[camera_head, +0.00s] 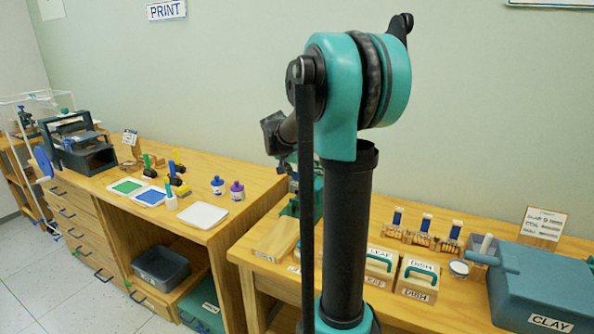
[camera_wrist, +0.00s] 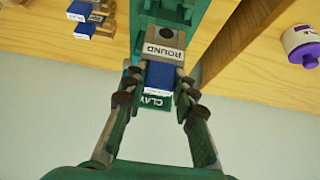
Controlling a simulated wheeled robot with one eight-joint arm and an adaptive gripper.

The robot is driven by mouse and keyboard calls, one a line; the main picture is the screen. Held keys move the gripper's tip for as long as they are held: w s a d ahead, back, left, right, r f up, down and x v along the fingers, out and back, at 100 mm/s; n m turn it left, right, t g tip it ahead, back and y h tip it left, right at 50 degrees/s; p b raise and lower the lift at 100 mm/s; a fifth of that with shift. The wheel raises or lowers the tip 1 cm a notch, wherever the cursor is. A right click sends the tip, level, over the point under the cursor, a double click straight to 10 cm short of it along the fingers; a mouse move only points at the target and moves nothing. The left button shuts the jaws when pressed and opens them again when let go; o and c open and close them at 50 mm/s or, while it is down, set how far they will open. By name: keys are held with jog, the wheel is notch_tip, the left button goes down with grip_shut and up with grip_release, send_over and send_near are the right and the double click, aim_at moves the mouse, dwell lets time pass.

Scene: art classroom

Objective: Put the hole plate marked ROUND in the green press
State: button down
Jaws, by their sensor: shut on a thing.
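The hole plate marked ROUND (camera_wrist: 164,53) shows in the wrist view, with a wooden end, a dark hole and a blue grip. My gripper (camera_wrist: 157,82) is shut on its blue grip. The green press (camera_wrist: 228,28) is at the top middle of the wrist view, and the plate's holed end points toward it. I cannot tell whether the plate touches the press or is in it. In the head view my arm hides most of the green press (camera_head: 291,207) and all of the gripper and plate.
Several blue-gripped pieces (camera_head: 426,223) stand in wooden holders right of my arm. Boxes marked LEAF (camera_head: 379,262) and DISH (camera_head: 418,278) stand in front of them. A CLAY bin (camera_head: 545,290) is at far right. Paint trays (camera_head: 203,215) and bottles (camera_head: 237,190) are on the left bench.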

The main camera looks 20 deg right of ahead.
jog(key=shift+d+f, duration=0.1)
jog(key=shift+f, duration=4.4)
jog(key=c, duration=1.1)
grip_release()
jog(key=shift+c, duration=0.2)
jog(key=shift+r, duration=4)
